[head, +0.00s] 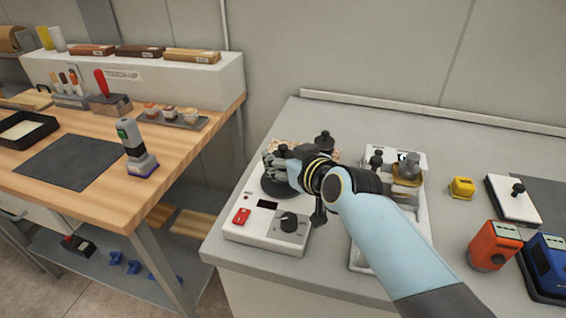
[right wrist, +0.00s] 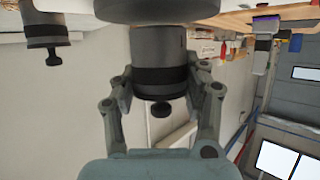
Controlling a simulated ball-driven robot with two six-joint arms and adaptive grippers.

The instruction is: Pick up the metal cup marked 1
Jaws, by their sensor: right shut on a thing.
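A grey metal cup (right wrist: 158,60) with a black band and a small black knob is between the fingers of my right gripper (right wrist: 160,105) in the right wrist view. The fingers are shut on its sides. A similar cup (right wrist: 45,30) stands apart at the left of the right wrist view. My left gripper is out of view.
The white device (head: 262,228) has a red switch and a black dial. A dark knobbed item (head: 325,142) stands behind my gripper. A white tray (head: 423,215) lies under my arm. A yellow block (head: 461,188), an orange device (head: 494,246) and a blue device (head: 546,262) are to the right.

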